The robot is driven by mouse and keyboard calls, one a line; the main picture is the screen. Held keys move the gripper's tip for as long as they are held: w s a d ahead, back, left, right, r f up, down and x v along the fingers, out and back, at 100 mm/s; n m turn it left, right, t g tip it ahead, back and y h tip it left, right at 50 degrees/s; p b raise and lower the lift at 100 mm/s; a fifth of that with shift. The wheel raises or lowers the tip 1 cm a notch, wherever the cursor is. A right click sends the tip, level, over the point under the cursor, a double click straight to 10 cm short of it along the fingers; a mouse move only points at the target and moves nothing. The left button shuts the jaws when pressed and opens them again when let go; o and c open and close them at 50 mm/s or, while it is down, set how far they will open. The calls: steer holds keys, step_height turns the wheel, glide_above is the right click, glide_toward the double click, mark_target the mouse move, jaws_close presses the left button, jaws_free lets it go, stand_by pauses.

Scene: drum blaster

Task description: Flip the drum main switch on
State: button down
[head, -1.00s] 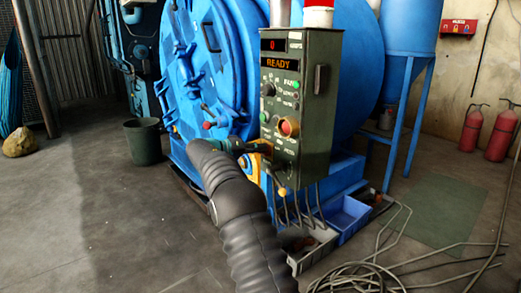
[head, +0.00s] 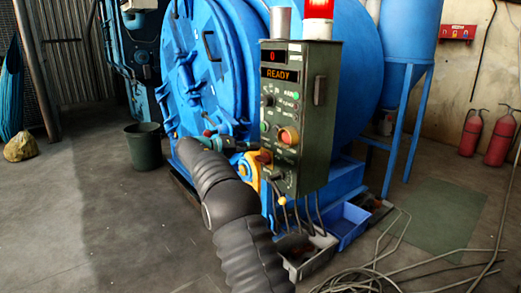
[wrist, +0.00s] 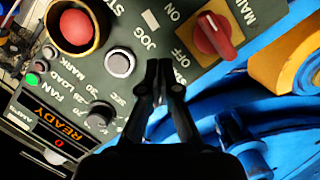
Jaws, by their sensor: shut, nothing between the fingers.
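The main switch (wrist: 212,36) is a red rotary knob on a yellow plate, with MAIN, ON and OFF lettering beside it. It sits at the upper right of the wrist view. In the head view the switch (head: 265,157) is small, low on the left of the green control box (head: 318,125). My gripper (wrist: 159,66) is shut and empty, its fingertips over the panel between the grey JOG button (wrist: 119,64) and the switch. The fingertips appear apart from the knob. In the head view my gripper (head: 238,146) is small and close to the box's lower left.
A red mushroom button (wrist: 76,26) and small knobs share the panel. The display (head: 280,73) reads READY. The blue drum (head: 215,80) stands behind the box. Cables and bins (head: 345,222) lie below. A yellow part (wrist: 285,60) is right of the switch.

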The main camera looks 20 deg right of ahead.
steer(key=s+a+r, duration=0.1)
steer(key=a, duration=0.5)
steer(key=shift+s+r, duration=0.25)
steer(key=shift+s, duration=0.15)
